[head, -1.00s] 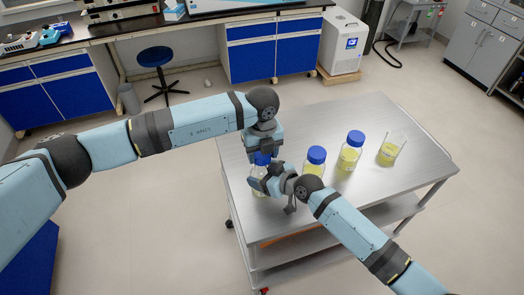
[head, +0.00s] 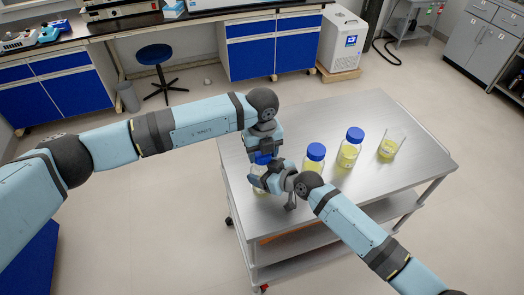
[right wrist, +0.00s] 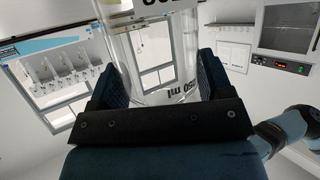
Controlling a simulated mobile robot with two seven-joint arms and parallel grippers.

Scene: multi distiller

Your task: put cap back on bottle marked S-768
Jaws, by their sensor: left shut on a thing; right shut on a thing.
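A clear glass bottle (head: 257,184) stands on the left part of the steel cart, partly hidden by my grippers. My right gripper (head: 266,181) is shut around its body. In the right wrist view the bottle (right wrist: 150,60) fills the space between the pads of my right gripper (right wrist: 155,90), with "50 ml" print showing and its label cut off. A blue cap (head: 262,158) is at the top of the bottle, and my left gripper (head: 262,150) is shut on it from above. I cannot tell whether the cap is seated on the neck. The marking S-768 is not readable.
Two blue-capped bottles of yellow liquid, one nearer (head: 314,158) and one farther (head: 350,148), stand to the right on the cart (head: 385,185). A beaker (head: 391,145) with yellow liquid is beyond them. The cart's front right is clear.

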